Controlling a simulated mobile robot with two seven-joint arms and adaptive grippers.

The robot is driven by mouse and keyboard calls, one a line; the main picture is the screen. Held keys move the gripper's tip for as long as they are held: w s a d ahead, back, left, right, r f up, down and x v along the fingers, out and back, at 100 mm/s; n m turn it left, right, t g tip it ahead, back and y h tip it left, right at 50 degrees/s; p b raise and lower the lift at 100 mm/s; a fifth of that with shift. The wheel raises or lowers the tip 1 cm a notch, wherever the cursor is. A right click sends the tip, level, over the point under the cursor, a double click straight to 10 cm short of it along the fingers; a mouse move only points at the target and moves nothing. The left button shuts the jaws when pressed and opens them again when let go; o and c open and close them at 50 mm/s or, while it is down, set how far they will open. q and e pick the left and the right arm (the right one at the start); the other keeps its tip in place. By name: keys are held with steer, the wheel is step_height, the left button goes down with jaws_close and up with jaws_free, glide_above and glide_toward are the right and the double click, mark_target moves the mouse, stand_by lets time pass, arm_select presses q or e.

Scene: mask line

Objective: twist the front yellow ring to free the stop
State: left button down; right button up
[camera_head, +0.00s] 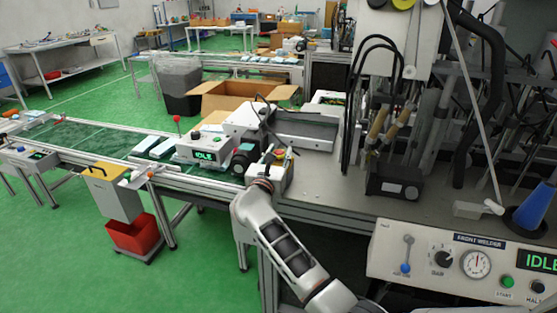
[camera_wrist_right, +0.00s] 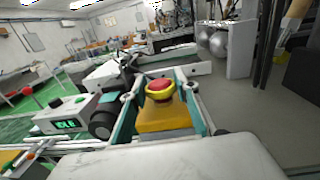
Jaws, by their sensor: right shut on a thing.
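The stop is a red mushroom button (camera_wrist_right: 159,84) in a yellow ring (camera_wrist_right: 160,95), on top of a yellow-orange housing (camera_wrist_right: 166,117) in the right wrist view. In the head view, the small red and yellow stop (camera_head: 280,153) sits on a pale box (camera_head: 284,178) at the bench's left front corner. My right gripper (camera_head: 269,159) is at this stop, partly hidden by its own arm. In the wrist view its teal-edged fingers (camera_wrist_right: 160,91) stand on both sides of the stop, shut on the ring. Exact fingertip contact is hard to see. My left gripper is out of view.
A pale control box (camera_head: 205,149) with a green IDLE display stands left of the stop beside the green conveyor (camera_head: 90,140). An open cardboard box (camera_head: 240,97) stands behind. The front welder panel (camera_head: 462,262) is at lower right. Grey bench top (camera_head: 335,190) lies bare right of the stop.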

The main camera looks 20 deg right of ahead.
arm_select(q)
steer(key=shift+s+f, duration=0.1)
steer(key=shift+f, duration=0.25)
arm_select(e)
steer(key=shift+f, duration=0.1)
steer(key=o, duration=1.1)
